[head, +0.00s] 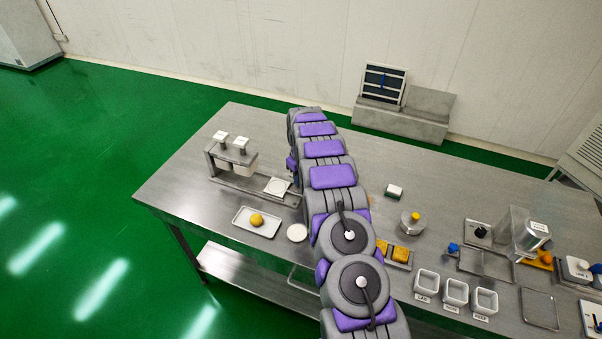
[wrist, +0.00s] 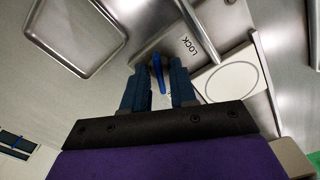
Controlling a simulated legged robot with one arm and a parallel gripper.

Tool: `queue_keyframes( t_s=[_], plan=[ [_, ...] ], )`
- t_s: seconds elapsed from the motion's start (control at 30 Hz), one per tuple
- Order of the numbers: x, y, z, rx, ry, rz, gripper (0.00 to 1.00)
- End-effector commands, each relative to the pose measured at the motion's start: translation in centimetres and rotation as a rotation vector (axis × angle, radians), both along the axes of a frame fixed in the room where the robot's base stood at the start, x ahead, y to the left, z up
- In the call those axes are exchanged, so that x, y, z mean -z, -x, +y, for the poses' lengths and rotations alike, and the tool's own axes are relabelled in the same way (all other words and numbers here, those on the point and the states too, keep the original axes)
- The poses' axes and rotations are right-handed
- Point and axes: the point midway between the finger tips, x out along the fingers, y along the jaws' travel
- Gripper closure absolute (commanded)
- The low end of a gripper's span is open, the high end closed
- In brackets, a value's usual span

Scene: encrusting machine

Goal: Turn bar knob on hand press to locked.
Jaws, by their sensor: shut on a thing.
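In the wrist view my gripper (wrist: 160,66) has its two dark blue fingers on either side of the blue bar knob (wrist: 157,68) and is shut on it. The bar points roughly up the picture between the fingertips. A LOCK label (wrist: 190,45) lies just to its upper right. A white plate with a ring (wrist: 232,82) lies right of the fingers. In the head view the hand press (head: 232,150) stands at the table's left, with the white plate (head: 277,186) on its base. My arm hides the gripper and knob there.
A tray (head: 243,213) with a yellow ball and a white disc (head: 297,233) lie in front of the press. The wrist view shows an empty tray (wrist: 98,58) at upper left.

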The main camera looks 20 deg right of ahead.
Motion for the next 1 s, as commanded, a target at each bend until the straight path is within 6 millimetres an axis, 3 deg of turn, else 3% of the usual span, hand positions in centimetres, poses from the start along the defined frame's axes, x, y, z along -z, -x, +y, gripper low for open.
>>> queue_keyframes(
  t_s=[1.0],
  plan=[
    [-0.36, -0.2, 0.02, 0.911, 0.0, -0.007, 1.0]
  ],
)
